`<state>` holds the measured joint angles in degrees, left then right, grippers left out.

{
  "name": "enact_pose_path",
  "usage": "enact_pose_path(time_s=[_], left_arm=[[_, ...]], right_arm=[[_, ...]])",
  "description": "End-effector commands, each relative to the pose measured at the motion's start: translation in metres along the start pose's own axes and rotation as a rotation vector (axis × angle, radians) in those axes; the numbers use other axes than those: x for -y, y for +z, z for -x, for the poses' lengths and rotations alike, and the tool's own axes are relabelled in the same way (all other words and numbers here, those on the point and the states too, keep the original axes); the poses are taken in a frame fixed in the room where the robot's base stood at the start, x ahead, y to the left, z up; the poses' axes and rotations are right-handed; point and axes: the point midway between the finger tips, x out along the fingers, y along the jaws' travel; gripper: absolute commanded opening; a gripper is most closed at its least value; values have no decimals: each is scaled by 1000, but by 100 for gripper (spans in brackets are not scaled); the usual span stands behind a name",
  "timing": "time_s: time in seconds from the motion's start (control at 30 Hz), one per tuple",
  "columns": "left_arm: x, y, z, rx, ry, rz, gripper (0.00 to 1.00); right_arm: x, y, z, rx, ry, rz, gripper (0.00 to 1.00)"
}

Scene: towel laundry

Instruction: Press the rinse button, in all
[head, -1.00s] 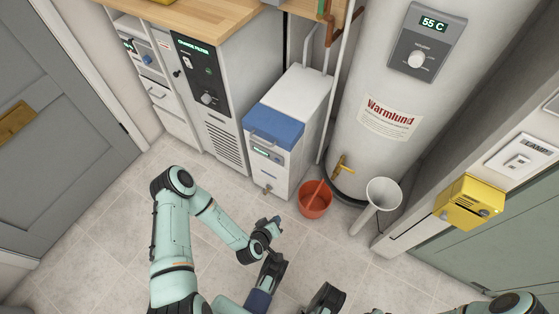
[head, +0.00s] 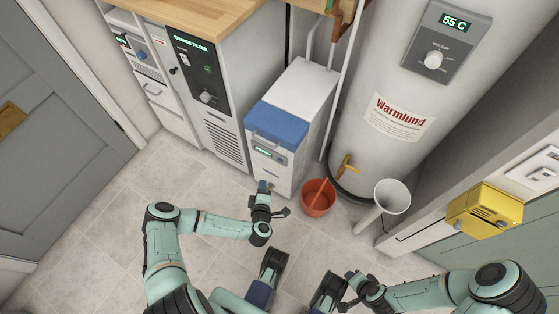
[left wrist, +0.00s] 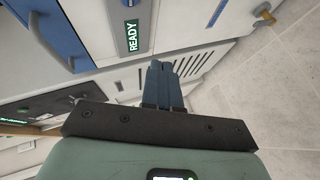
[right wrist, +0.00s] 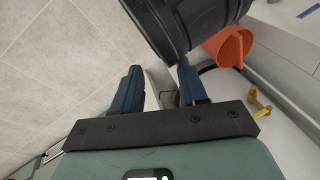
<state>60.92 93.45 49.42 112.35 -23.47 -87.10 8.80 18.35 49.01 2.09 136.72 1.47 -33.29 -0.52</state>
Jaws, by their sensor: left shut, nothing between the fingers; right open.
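The small white machine with a blue lid (head: 279,126) stands on the floor in the head view. Its green display (head: 263,152) is on the front; in the left wrist view the display (left wrist: 132,36) reads READY. I cannot make out a button marked rinse. My left gripper (head: 263,187) is shut and empty, low in front of this machine; whether it touches is unclear. In the left wrist view its blue fingers (left wrist: 160,66) lie together before the white front panel. My right gripper (right wrist: 157,82) is open and empty, well away from the machine.
An orange bucket (head: 318,197) stands right of the machine. Behind it is the tall Warmlund tank (head: 380,80) with a brass tap (head: 347,164). A white funnel-topped pipe (head: 391,197) and a yellow box (head: 484,211) are at right. The floor at left is free.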

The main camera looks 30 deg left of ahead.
Motion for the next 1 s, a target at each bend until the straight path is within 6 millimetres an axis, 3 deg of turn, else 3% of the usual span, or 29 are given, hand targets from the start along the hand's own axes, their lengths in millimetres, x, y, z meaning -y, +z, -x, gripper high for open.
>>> enact_pose_path(time_s=[0.2,0.7,1.0], left_arm=[[-6,9,-17,0,1,0,0],[-25,27,-50,1,1,-2,0],[-36,36,-67,1,1,-1,0]], right_arm=[[-6,-18,-17,-53,5,-5,43],[-48,36,-48,117,80,-50,43],[-51,42,-50,135,87,-55,43]])
